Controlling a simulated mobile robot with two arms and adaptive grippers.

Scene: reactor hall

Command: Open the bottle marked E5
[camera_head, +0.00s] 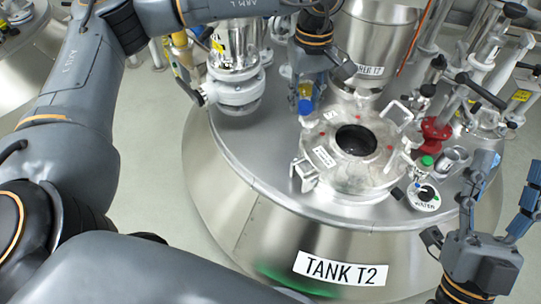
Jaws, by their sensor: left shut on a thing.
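My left gripper (306,94) comes down from the top of the view over the tank lid. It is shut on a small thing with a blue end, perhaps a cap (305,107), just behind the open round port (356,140). The fingers hide most of this thing, and I cannot read an E5 mark on it. My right gripper (510,164) is at the right edge of the view, its fingers spread wide, pointing up and empty.
The steel tank (270,215) labelled TANK T2 fills the middle. A steel hopper (378,35), a red valve (435,133), pipes and a green-capped fitting (427,161) crowd its top. Clear floor (150,130) shows at left.

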